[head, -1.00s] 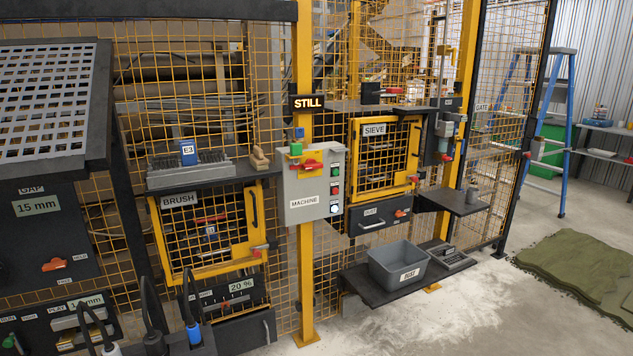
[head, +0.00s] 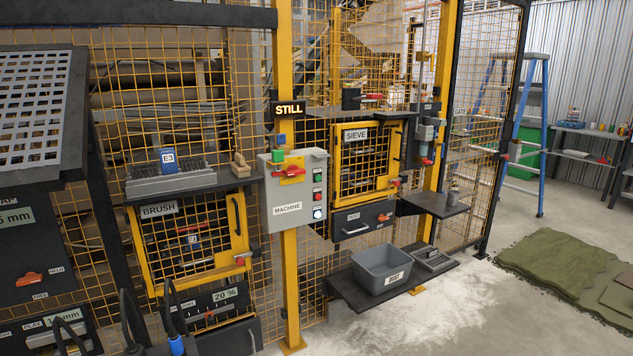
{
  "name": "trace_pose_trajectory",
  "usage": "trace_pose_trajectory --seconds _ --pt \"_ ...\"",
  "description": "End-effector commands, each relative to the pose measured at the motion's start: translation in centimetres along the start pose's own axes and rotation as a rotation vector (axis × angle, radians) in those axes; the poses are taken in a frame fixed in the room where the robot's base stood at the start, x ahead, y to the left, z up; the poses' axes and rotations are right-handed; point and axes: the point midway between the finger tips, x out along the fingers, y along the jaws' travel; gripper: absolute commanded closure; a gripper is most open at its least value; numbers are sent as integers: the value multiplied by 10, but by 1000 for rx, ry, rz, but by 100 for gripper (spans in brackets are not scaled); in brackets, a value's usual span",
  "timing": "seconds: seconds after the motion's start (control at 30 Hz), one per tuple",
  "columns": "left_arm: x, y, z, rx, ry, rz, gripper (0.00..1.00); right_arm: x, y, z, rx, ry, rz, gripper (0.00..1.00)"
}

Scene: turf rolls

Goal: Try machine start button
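The grey machine control box (head: 295,190), labelled MACHINE, is fixed to a yellow post in the middle of the head view. On its right side sit a green button (head: 317,195), a red button (head: 317,177) and a lit white button (head: 317,212). A red rotary handle on a yellow plate (head: 291,171) is at its upper left.
A yellow mesh fence runs across, with a BRUSH door (head: 190,240) left and a SIEVE door (head: 366,165) right. A grey bin (head: 382,270) stands on a low shelf. Turf (head: 570,270) lies at the right. The concrete floor in front is partly clear.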

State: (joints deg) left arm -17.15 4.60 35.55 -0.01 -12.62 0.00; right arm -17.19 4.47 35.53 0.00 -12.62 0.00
Motion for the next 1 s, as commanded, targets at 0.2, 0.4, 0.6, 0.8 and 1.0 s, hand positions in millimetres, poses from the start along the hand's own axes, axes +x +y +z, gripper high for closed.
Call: trace_pose_trajectory --seconds 0.2,0.4,0.6,0.8,1.0 --pt "0 0 0 0 0 0 60 0 0 0 0 0 0 60" --pt "0 0 0 0 -1 0 66 0 0 0 0 0 0 60" --pt "0 0 0 0 -1 0 98 0 1 0 -1 1 2 60" --pt "0 0 1 0 -1 0 100 0 2 0 -1 0 3 60" --pt "0 0 1 0 -1 0 100 0 2 0 -1 0 3 60"
